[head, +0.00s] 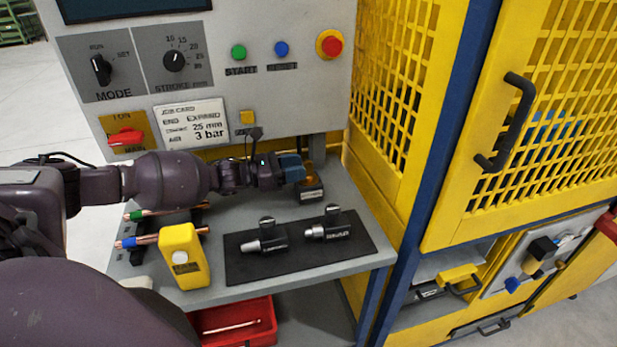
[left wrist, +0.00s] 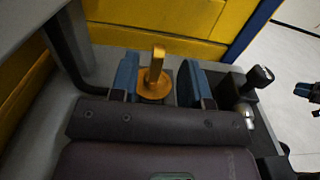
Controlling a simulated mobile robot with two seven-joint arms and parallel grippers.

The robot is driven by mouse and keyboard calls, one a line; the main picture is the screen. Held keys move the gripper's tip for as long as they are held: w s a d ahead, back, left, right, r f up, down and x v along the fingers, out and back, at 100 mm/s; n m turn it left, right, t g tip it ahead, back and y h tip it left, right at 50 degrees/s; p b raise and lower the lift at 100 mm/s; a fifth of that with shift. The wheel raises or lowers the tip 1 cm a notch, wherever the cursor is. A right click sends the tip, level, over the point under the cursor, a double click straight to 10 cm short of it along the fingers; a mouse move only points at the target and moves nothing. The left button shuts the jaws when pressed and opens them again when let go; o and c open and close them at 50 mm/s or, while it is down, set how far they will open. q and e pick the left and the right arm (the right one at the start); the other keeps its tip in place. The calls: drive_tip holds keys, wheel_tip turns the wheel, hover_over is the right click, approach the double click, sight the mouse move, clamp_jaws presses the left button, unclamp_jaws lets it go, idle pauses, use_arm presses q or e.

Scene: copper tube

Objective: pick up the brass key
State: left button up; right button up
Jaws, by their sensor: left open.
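The brass key (left wrist: 157,72) stands upright, with a flat bow above a round collar, in the left wrist view. My left gripper (left wrist: 157,88) is open, with one blue finger on each side of the key and a gap to each. In the head view my left gripper (head: 296,168) reaches in from the left, and its blue fingers hide most of the key. A little brass colour (head: 309,171) shows beyond the fingertips, above a small dark holder (head: 311,193) on the grey bench.
A black mat (head: 290,275) with two dark tools lies in front of the holder. The yellow guard (head: 385,130) rises close on the right, the control panel (head: 220,75) behind. A red bin (head: 235,323) is below.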

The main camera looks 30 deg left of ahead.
sight(305, 163)
use_arm(q)
drive_tip(key=shift+r+p+x, duration=0.15)
drive_tip(key=shift+p+x, duration=0.05)
drive_tip(key=shift+x, duration=0.75)
drive_tip(key=shift+r+p+x, duration=0.15)
drive_tip(key=shift+x, duration=0.85)
drive_tip(key=shift+w+d, duration=0.35)
drive_tip(key=shift+w, duration=0.25)
clamp_jaws()
